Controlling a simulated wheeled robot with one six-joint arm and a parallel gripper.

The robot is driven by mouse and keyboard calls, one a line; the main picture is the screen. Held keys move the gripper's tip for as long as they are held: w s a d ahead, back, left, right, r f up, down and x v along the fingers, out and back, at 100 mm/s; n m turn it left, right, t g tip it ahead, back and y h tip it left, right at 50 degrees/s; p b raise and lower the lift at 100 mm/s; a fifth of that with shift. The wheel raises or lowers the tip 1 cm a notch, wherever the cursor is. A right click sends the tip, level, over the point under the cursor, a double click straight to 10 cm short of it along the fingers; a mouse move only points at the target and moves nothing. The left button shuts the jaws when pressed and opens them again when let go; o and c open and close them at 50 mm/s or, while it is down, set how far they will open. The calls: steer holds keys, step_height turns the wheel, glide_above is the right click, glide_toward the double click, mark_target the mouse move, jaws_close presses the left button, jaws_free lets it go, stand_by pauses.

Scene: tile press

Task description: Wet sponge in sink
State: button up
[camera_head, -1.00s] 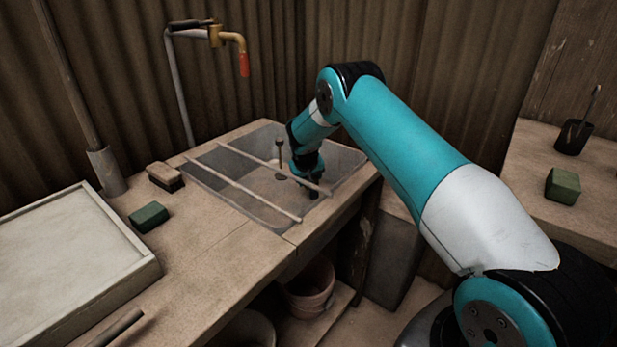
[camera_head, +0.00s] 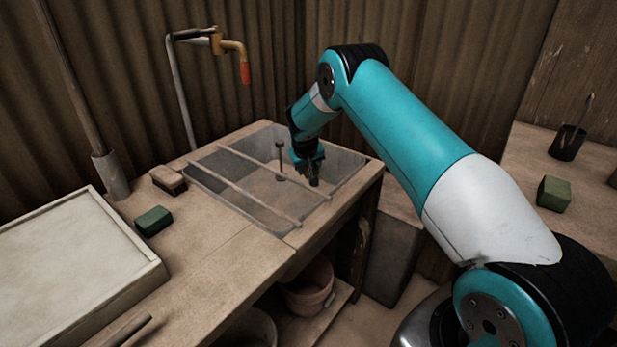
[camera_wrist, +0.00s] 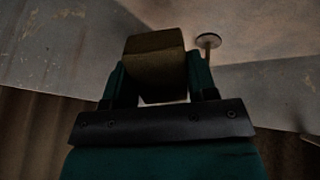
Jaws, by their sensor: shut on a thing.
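The sink (camera_head: 225,207) is a grey rectangular basin set in the wooden counter. Its bottom looks brownish; I cannot tell how high any water stands. My gripper (camera_head: 314,180) points down over the right part of the sink. In the wrist view my gripper (camera_wrist: 158,88) is shut on a brownish-yellow block, the sponge (camera_wrist: 155,65), with one finger on each side. In the head view the sponge is mostly hidden by the gripper, and whether it touches water does not show.
Thin rods (camera_head: 262,196) cross the sink. An upright pipe with a round cap (camera_wrist: 208,41) stands close by the sponge. A brush (camera_head: 168,180), a green block (camera_head: 153,221) and a pale tray (camera_head: 65,255) lie to the left. Another green block (camera_head: 553,193) sits on the right bench.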

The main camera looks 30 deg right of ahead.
step_height(320, 180, up, 12)
steer(key=p, duration=0.6)
steer(key=shift+f+p, duration=0.25)
steer(key=shift+p, duration=0.05)
stand_by(2.1)
step_height(320, 180, up, 4)
steer(key=shift+p, duration=1.2)
steer(key=shift+a, duration=0.1)
